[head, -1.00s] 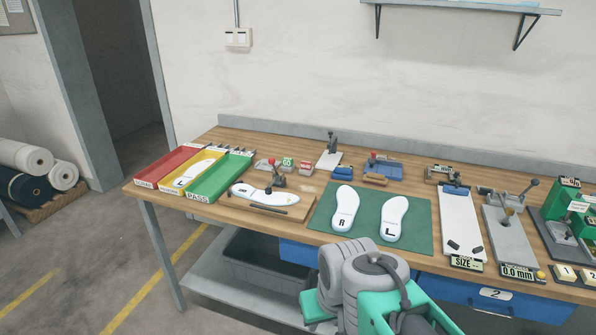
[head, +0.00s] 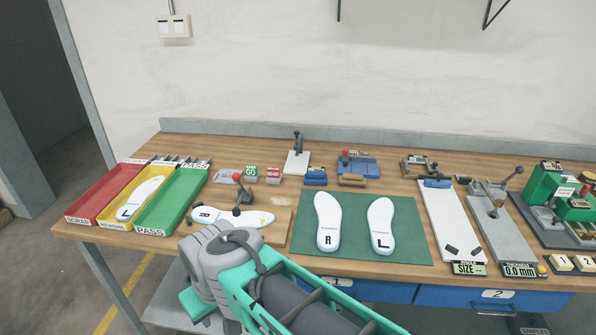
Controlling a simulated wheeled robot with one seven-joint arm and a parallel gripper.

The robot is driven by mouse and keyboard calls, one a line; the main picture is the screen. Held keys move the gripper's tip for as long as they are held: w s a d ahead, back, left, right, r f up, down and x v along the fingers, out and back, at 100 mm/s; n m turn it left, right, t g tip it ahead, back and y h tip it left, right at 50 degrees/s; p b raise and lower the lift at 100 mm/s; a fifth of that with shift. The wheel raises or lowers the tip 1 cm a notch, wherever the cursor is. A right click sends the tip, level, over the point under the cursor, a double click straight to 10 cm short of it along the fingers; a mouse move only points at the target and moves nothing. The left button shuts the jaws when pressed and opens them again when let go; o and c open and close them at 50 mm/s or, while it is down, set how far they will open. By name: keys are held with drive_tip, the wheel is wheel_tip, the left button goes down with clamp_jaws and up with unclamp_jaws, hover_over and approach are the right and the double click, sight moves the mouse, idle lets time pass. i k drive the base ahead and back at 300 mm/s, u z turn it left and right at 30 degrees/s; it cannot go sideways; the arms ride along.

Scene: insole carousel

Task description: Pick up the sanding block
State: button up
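A small tan block (head: 352,181) lies on the wooden bench just in front of a blue fixture with a red knob. It looks like the sanding block, though its details are too small to be sure. A small blue block (head: 316,177) sits to its left. My gripper is not in view. Only a grey joint and teal link of my arm show at the bottom, in front of the bench and well short of the tan block.
A green mat (head: 414,251) with two white insoles (head: 327,222) lies in front of the tan block. Red, yellow and green trays (head: 172,208) stand at left. A clamp board (head: 277,228) holds another insole. Gauges (head: 491,222) stand at right.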

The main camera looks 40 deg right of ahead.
sight(312, 178)
drive_tip(key=z, duration=0.7)
drive_tip(key=i, duration=0.85)
drive_tip(key=z, duration=0.95)
